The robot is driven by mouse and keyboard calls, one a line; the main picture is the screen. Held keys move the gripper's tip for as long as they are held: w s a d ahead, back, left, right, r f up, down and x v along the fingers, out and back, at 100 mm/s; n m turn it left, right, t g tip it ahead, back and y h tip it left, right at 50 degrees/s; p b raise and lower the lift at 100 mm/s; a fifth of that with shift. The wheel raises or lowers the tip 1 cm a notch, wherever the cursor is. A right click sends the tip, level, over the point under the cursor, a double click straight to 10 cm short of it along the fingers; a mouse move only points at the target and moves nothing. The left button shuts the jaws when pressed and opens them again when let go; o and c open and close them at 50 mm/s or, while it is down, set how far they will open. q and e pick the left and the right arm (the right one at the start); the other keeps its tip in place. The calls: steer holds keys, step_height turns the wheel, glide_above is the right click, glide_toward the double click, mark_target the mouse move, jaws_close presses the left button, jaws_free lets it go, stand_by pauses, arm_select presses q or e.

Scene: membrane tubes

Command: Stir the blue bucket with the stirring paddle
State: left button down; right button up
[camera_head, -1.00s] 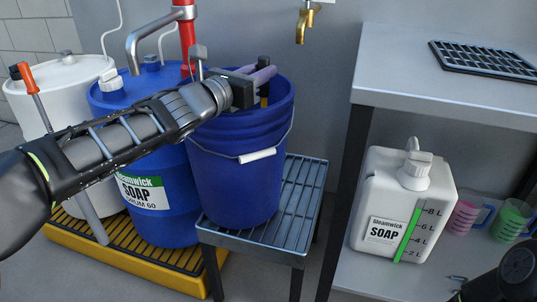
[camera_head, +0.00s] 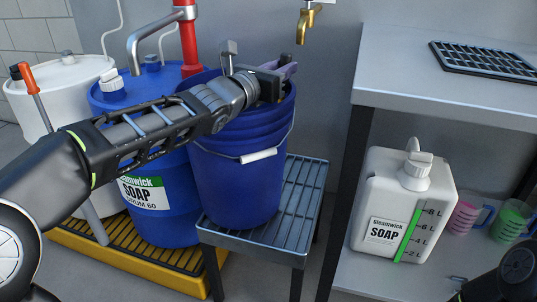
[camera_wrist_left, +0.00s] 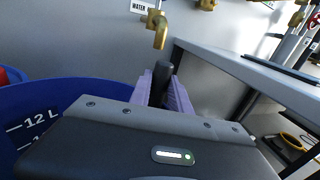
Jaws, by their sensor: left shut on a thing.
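The blue bucket (camera_head: 232,178) stands upright on a low metal grate stand, its white handle grip hanging at the front. My left gripper (camera_head: 287,72) is over the right back part of the bucket's mouth. Its purple fingers are shut on the dark handle end of the stirring paddle (camera_wrist_left: 161,82), which stands up between them in the left wrist view. The bucket's inner wall with a 12 L mark also shows in the left wrist view (camera_wrist_left: 55,100). My right gripper is not in view.
A blue soap drum (camera_head: 150,205) and a white drum (camera_head: 60,85) stand left on a yellow pallet (camera_head: 125,262). A brass tap (camera_head: 307,22) is on the wall behind. A grey table (camera_head: 400,75) stands close right, with a white soap jug (camera_head: 395,190) on its lower shelf.

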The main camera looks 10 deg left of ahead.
arm_select(q)
steer(key=shift+w+d+r+p, duration=0.15)
steer(key=shift+d+r+p, duration=0.05)
steer(key=shift+r+p, duration=0.1)
steer(key=w+a+p, duration=0.3)
steer(key=w, duration=0.1)
steer(key=shift+a+f+p, duration=0.1)
steer(key=shift+f+p, duration=0.2)
steer(key=shift+p, duration=0.05)
steer(key=a, duration=0.1)
steer(key=s+a+p, duration=0.1)
steer(key=a, duration=0.1)
steer(key=shift+a+f, duration=0.1)
steer(key=shift+a, duration=0.1)
steer(key=shift+s+a, duration=0.1)
steer(key=shift+s, duration=0.05)
